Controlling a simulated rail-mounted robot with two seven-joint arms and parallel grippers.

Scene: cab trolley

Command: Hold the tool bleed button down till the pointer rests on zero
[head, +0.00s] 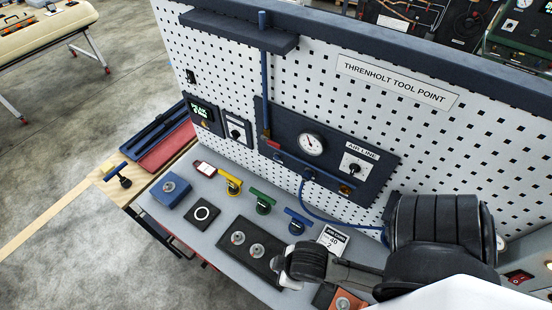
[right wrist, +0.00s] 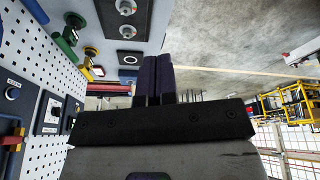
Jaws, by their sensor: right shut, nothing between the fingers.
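The round white gauge (head: 310,144) sits on a dark panel (head: 378,190) on the pegboard; its pointer reading is too small to tell. A white plate with a dark knob (head: 353,167) is right of it, under an "AIR LINE" label. A small brass-coloured part (head: 345,189) is below the knob; I cannot tell whether it is the bleed button. My right gripper (head: 279,263) is low over the bench, apart from the panel. In the right wrist view its dark fingers (right wrist: 158,68) are together and empty. My left gripper is out of view.
A blue hose (head: 325,216) loops below the panel. A shelf (head: 240,32) juts out above.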

